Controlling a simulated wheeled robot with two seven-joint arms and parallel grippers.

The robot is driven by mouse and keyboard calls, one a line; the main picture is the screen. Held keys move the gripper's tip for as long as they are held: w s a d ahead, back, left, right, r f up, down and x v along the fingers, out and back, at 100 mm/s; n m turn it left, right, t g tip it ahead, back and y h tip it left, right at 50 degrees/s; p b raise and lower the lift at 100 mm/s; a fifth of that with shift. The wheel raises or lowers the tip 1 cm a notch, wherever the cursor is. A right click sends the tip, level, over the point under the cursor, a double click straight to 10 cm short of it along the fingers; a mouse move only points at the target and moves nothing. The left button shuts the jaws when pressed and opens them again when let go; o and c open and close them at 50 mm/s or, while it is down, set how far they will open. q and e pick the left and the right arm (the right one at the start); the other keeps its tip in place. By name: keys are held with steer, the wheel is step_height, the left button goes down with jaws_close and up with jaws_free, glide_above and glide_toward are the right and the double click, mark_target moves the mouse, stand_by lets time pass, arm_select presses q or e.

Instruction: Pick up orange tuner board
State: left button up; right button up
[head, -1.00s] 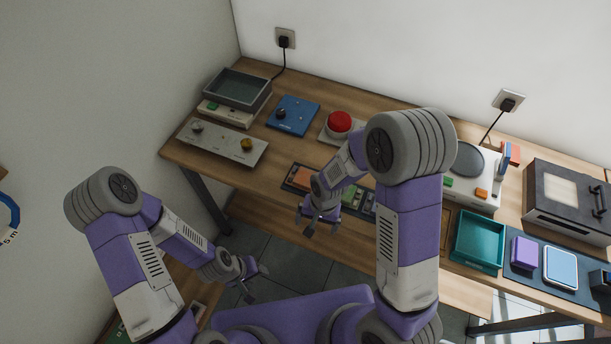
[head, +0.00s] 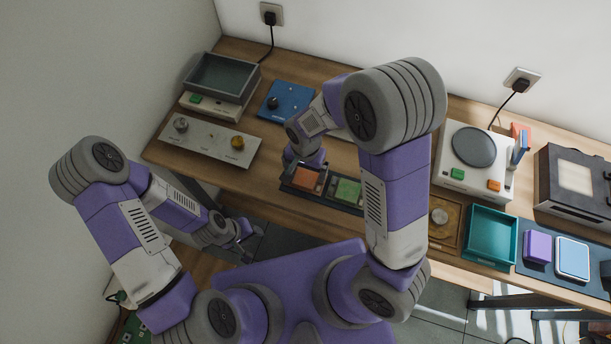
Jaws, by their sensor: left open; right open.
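The orange tuner board (head: 307,178) lies in the leftmost visible slot of a dark rack (head: 325,197) near the table's front edge. A green board (head: 347,190) sits to its right in the same rack. My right gripper (head: 298,162) is above and just behind the left end of the rack, close to the orange board. Its fingers are mostly hidden behind its own wrist, and it is open. I cannot tell whether it touches the board. My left gripper (head: 246,238) is open and empty, low in front of the table, away from the rack.
A grey panel with knobs (head: 208,143), a blue panel (head: 286,102) and a grey tray (head: 222,78) stand at the left. A teal bin (head: 491,236), a white device (head: 470,165) and a dark oven-like box (head: 575,190) stand at the right. My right arm hides the table's middle.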

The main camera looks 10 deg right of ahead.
mark_target(306, 176)
step_height(306, 176, down, 3)
steer(key=shift+f, duration=0.2)
steer(key=shift+s, duration=0.1)
steer(key=shift+c, duration=0.3)
steer(key=c, duration=1.1)
